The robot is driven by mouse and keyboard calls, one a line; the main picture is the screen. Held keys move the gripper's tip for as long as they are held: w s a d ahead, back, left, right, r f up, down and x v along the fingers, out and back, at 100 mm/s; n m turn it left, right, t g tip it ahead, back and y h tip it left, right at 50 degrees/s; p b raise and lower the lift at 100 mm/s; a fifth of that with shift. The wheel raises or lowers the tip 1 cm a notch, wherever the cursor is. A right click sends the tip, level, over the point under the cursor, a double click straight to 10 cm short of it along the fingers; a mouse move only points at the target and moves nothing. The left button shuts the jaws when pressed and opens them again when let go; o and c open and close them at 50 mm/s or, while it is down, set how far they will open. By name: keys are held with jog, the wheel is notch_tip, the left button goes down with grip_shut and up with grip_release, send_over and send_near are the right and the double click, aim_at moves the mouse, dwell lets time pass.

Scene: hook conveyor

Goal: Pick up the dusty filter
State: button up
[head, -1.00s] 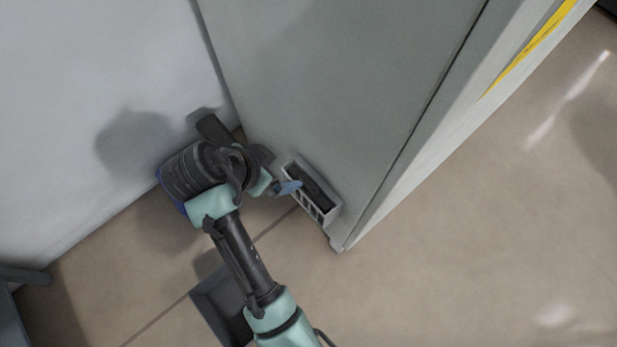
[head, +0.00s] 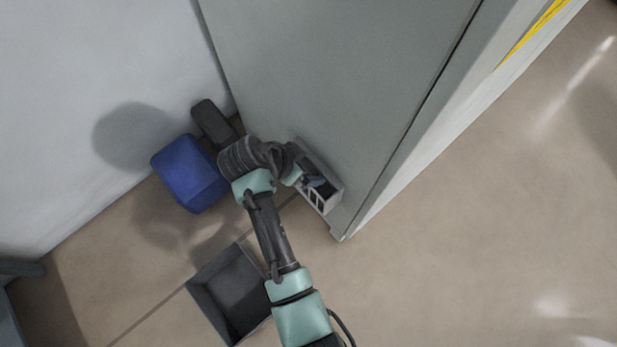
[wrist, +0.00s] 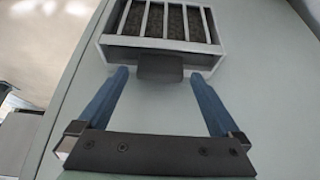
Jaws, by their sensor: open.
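The dusty filter (wrist: 172,20) shows in the wrist view as a grey-brown speckled panel behind the pale bars of a slotted housing (wrist: 104,42). A dark tab (wrist: 160,68) sticks out at the housing's near edge. My gripper (wrist: 158,75) is open, with its blue fingers on either side of the tab and nothing between them held. I cannot tell whether they touch it. In the head view, the housing (head: 330,207) sits low on the cabinet side, and my gripper (head: 313,182) is at it, partly covering the filter.
The grey-green cabinet (head: 330,70) rises behind the housing. A blue box (head: 188,174) and a dark block (head: 213,122) stand on the floor to the left. An open dark bin (head: 215,300) lies below, beside my arm. The floor at right is clear.

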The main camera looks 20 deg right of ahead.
jog(key=shift+w+d+f, duration=0.1)
jog(key=shift+d+f, duration=0.15)
jog(key=shift+f, duration=0.2)
grip_shut()
